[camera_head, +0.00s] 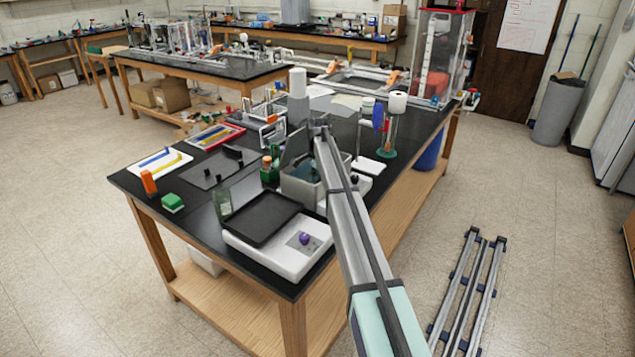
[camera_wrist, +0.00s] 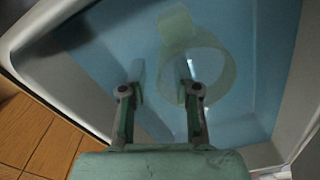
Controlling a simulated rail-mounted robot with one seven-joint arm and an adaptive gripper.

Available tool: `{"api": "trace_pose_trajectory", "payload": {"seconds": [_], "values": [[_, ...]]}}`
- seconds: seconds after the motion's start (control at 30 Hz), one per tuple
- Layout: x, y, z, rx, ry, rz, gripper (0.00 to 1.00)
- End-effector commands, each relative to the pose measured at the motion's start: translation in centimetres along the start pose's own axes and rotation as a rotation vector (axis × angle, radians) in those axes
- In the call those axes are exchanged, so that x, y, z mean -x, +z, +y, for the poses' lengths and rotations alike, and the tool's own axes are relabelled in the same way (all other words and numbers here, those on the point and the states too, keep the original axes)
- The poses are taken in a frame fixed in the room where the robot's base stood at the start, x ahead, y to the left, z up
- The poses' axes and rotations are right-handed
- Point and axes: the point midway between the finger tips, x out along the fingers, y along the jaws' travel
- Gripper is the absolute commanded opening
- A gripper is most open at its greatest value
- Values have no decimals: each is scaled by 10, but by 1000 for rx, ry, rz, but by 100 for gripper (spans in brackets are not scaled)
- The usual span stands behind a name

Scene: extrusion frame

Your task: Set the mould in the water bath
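The water bath (camera_head: 301,190) is a grey box on the near part of the black bench. In the wrist view its pale wall (camera_wrist: 288,100) surrounds blue water. A pale green, see-through ring with a tab, which looks like the mould (camera_wrist: 231,70), lies inside the bath in the wrist view. My gripper (camera_wrist: 162,78) points down into the bath with its two fingers apart. The right finger overlaps the ring's left side; I cannot tell whether they touch. Nothing is seen clamped between the fingers. In the head view the mould is not made out and my arm partly covers the bath.
A white device with a black plate (camera_head: 262,217) and purple knob stands at the bench's front corner. Green bottles (camera_head: 270,172) and a clear bottle (camera_head: 223,202) stand left of the bath. A grey panel (camera_head: 295,147) stands upright behind it.

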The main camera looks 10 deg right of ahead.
Motion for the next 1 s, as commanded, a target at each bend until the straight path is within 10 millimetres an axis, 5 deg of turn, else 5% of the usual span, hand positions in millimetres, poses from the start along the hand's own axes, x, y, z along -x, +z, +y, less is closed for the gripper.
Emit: {"api": "trace_pose_trajectory", "payload": {"seconds": [0.27,0.7,1.0], "values": [[11,0,-1,0,-3,1,31],[71,0,-1,-1,0,0,31],[79,0,0,-1,0,0,31]]}}
